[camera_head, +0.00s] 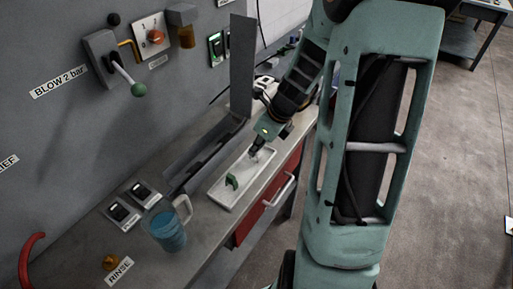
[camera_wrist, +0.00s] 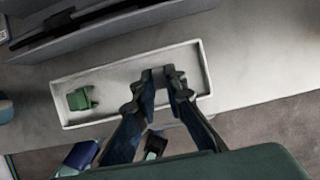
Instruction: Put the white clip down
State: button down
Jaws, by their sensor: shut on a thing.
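My gripper (camera_head: 257,148) is over the far end of a long white tray (camera_head: 220,202) on the bench. In the wrist view, the fingertips (camera_wrist: 166,76) are close together above the right half of the tray (camera_wrist: 115,64). Whether the clip touches the tray floor cannot be told. A green clip (camera_head: 231,181) stands in the near end of the tray; it also shows in the wrist view (camera_wrist: 80,98).
A grey metal channel (camera_head: 205,160) runs along the wall side of the tray. A blue-filled jug (camera_head: 168,232) and two black switches (camera_head: 132,203) stand nearer. Red drawers (camera_head: 268,207) are below the bench edge. The tray's middle is clear.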

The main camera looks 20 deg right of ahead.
jog(key=shift+f, duration=0.2)
jog(key=c, duration=2)
grip_release()
jog(key=shift+r, duration=0.1)
jog(key=shift+d+r, duration=0.1)
jog(key=shift+r, duration=0.3)
jog(key=p+v, duration=0.1)
jog(key=v, duration=1)
jog(key=shift+s+r, duration=0.15)
jog(key=shift+r, duration=0.1)
